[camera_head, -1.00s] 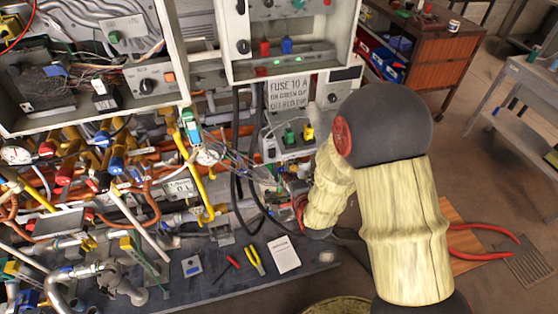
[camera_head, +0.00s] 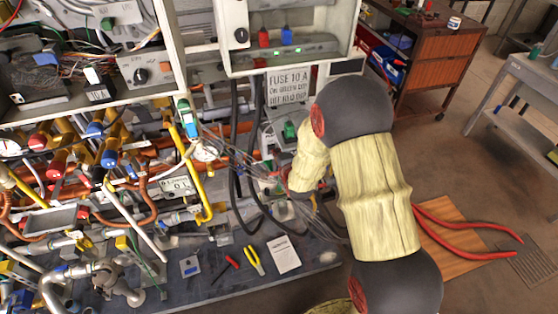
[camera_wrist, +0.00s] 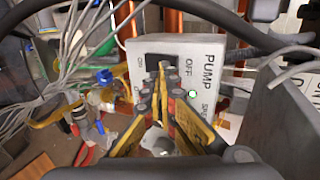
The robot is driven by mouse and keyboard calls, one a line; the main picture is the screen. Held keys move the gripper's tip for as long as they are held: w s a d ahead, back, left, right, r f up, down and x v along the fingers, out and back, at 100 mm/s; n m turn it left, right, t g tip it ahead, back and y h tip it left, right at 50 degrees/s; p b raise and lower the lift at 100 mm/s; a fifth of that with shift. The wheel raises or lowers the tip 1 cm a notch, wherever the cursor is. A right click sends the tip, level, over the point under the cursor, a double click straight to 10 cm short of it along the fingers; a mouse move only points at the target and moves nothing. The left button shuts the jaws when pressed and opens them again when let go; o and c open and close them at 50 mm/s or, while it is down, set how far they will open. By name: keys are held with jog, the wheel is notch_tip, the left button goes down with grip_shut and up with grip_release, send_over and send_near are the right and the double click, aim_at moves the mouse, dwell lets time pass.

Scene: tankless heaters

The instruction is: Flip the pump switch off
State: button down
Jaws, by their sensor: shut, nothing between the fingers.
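The pump box (camera_wrist: 205,46) is a pale grey housing marked PUMP in the wrist view. Its black rocker switch (camera_wrist: 154,58) sits between the marks ON on the left and OFF on the right. My gripper (camera_wrist: 167,74) has yellow and dark fingers drawn together, with nothing between them. The fingertips are in front of the switch's lower part and hide some of it; I cannot tell whether they touch it. The switch's exact tilt is hard to read. In the head view my arm hides most of the gripper and part of the box area.
Thin grey wires (camera_wrist: 72,50) crowd the left of the wrist view, and a dark cable (camera_wrist: 265,48) passes at the right. In the head view a sign (camera_head: 288,88) hangs above the box area. Pipes and valves fill the left; yellow pliers (camera_head: 253,260) lie on the base plate below.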

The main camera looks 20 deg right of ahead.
dwell(0.3)
jog(key=shift+w+r, duration=0.3)
jog(key=shift+w, duration=0.25)
jog(key=shift+r, duration=0.15)
